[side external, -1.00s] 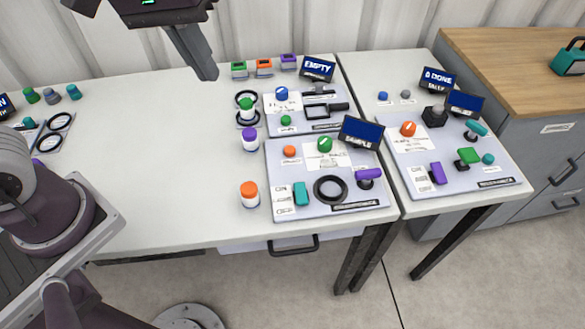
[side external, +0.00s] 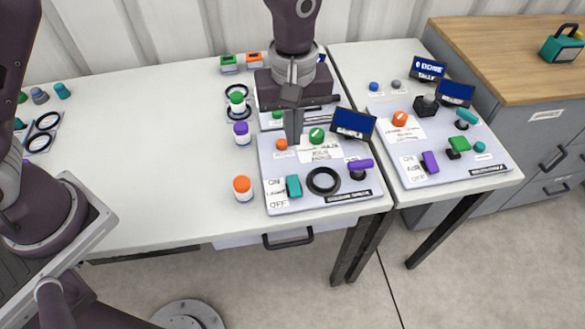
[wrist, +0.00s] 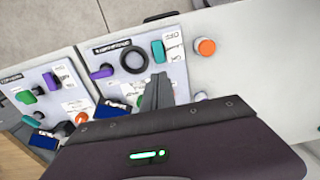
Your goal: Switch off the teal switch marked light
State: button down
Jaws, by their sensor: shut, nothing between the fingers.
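The teal switch (side external: 293,186) is a small upright rocker at the front left of the near panel (side external: 330,203), between white labels reading ON above and OFF below. It also shows in the wrist view (wrist: 159,51). I cannot tell clearly which way it is tilted. My gripper (side external: 294,143) points down over the panel's back left part, behind the teal switch and near the small orange button (side external: 281,144). Its fingers (wrist: 156,95) are together and hold nothing. They look apart from the switch.
The panel also bears a black ring (side external: 323,181), a purple handle (side external: 360,165), a green knob (side external: 316,135) and a screen (side external: 353,123). An orange-capped bottle (side external: 243,188) stands left of it. A second panel (side external: 435,145) lies right.

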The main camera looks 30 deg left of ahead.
aim_at(292, 180)
notch_tip(292, 180, down, 12)
jog(key=shift+a+f, duration=0.1)
dwell(0.4)
jog(key=shift+a+f+g, duration=0.1)
jog(key=shift+f+g, duration=0.1)
jog(key=shift+g, duration=0.1)
jog(key=shift+s+d+r, duration=0.3)
jog(key=shift+s+d, duration=0.2)
jog(key=shift+d, duration=0.1)
notch_tip(292, 180, up, 14)
jog(key=w+a, duration=0.2)
jog(key=shift+f, duration=0.15)
